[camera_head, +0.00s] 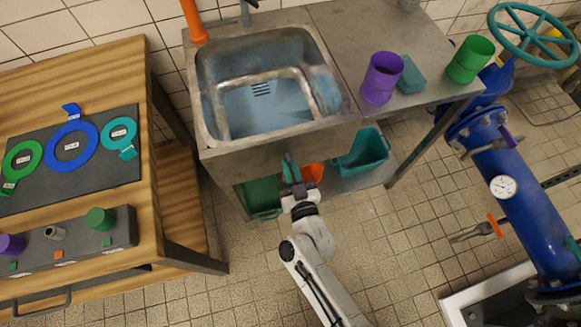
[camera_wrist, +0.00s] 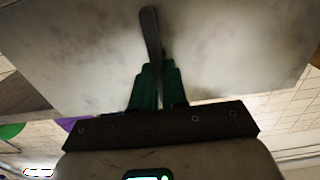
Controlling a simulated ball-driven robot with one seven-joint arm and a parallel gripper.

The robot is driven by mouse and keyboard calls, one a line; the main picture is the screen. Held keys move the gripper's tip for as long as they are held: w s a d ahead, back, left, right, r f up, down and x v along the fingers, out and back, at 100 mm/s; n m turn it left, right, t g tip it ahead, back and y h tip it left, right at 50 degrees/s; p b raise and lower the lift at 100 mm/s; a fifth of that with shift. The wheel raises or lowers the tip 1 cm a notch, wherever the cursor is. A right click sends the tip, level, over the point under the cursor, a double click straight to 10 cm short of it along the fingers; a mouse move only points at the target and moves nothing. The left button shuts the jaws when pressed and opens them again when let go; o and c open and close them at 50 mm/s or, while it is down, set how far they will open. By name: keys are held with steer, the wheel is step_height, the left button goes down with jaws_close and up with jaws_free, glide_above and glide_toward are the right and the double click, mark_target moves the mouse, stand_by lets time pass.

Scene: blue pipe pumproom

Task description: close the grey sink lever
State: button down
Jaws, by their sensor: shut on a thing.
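The grey sink lever (camera_wrist: 151,32) shows in the wrist view as a narrow dark grey bar against the pale metal sink front (camera_wrist: 85,60). Its lower part runs down between the green fingers of my gripper (camera_wrist: 158,72), which are shut on it. In the head view my gripper (camera_head: 290,163) is at the front panel of the steel sink (camera_head: 225,163), just below the basin. I cannot make out the lever there; the fingers hide it. How far the lever is turned is not clear.
A green bin (camera_head: 262,195) and a teal bin (camera_head: 365,150) stand below the sink. Cups (camera_head: 381,78) and a teal block (camera_head: 411,75) stand on the right counter. A wooden bench (camera_head: 175,190) is left, a blue pipe (camera_head: 535,205) right. The tiled floor between is mostly clear.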

stand_by(0.4)
steer(key=shift+w+d+f+m+b, duration=0.2)
steer(key=shift+m+b, duration=0.85)
steer(key=shift+m, duration=1.85)
steer(key=shift+s+d+f+m+b, duration=0.1)
steer(key=shift+d+f+m+b, duration=0.2)
steer(key=shift+m+b, duration=1.7)
steer(key=shift+w+d+f+m+b, duration=0.1)
steer(key=shift+d+f+m, duration=0.15)
steer(key=shift+m, duration=3.55)
steer(key=c, duration=1.2)
jaws_free()
steer(key=shift+o, duration=0.2)
